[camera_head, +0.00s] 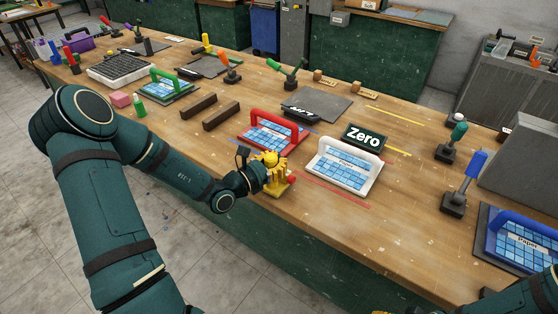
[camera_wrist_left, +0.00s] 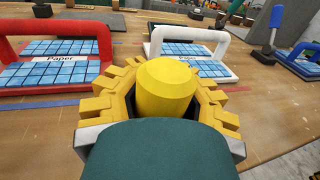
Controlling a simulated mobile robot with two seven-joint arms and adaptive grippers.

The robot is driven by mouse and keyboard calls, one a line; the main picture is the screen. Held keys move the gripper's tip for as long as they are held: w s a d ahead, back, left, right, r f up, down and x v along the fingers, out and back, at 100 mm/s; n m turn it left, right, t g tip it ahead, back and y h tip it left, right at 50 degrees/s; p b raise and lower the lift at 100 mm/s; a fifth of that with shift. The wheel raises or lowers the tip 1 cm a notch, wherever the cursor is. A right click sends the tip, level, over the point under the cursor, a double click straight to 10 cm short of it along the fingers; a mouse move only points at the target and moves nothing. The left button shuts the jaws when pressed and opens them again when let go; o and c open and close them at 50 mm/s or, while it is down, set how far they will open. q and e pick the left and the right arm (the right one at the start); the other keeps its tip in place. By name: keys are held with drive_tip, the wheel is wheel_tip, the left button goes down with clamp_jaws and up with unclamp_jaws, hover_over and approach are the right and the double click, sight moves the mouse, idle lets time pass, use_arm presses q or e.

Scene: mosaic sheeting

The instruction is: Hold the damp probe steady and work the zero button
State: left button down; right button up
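A yellow device, which I take to be the damp probe (camera_head: 281,189), stands near the table's front edge in the head view. A small red button (camera_head: 292,180) shows on its right side; I take it for the zero button. My left gripper (camera_head: 272,168) has its yellow fingers around the probe's upper part. In the left wrist view the probe's round yellow top (camera_wrist_left: 166,82) sits between the fingers, which look closed on its sides. The button is hidden there. A yellow bit at the bottom edge of the head view may be my right gripper (camera_head: 380,312), mostly cut off.
A red-handled tile board (camera_head: 268,116) and a white-handled one (camera_head: 343,187) lie just behind the probe. A black "Zero" sign (camera_head: 378,132) stands behind the white one. A blue-handled board (camera_head: 490,226) is at the right. The front strip right of the probe is clear.

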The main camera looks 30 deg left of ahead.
drive_tip(key=shift+o, duration=0.2)
clamp_jaws()
idle(1.3)
